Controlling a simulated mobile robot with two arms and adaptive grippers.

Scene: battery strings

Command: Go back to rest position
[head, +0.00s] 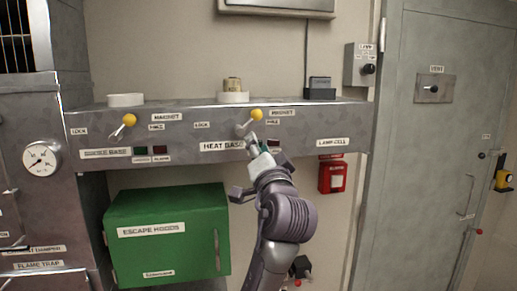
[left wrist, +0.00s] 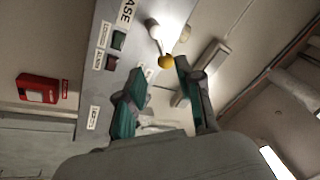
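My left gripper (head: 257,147) is raised in front of the right half of the grey shelf panel, just below a lever with a yellow knob (head: 256,115). In the left wrist view its two teal-padded fingers (left wrist: 158,75) stand apart, with nothing held between them. The yellow knob (left wrist: 166,62) shows beyond and between the fingertips; I cannot tell whether a finger touches the lever. The arm partly covers the panel's labels and lights near "HEAT BASE". My right gripper is not in view.
A second yellow-knobbed lever (head: 129,119) is on the panel's left half. A green escape-hoods box (head: 168,250) hangs below left of my arm. A red alarm box (head: 333,176) is on the wall to the right, beside a grey door (head: 430,130). A gauge (head: 41,160) is far left.

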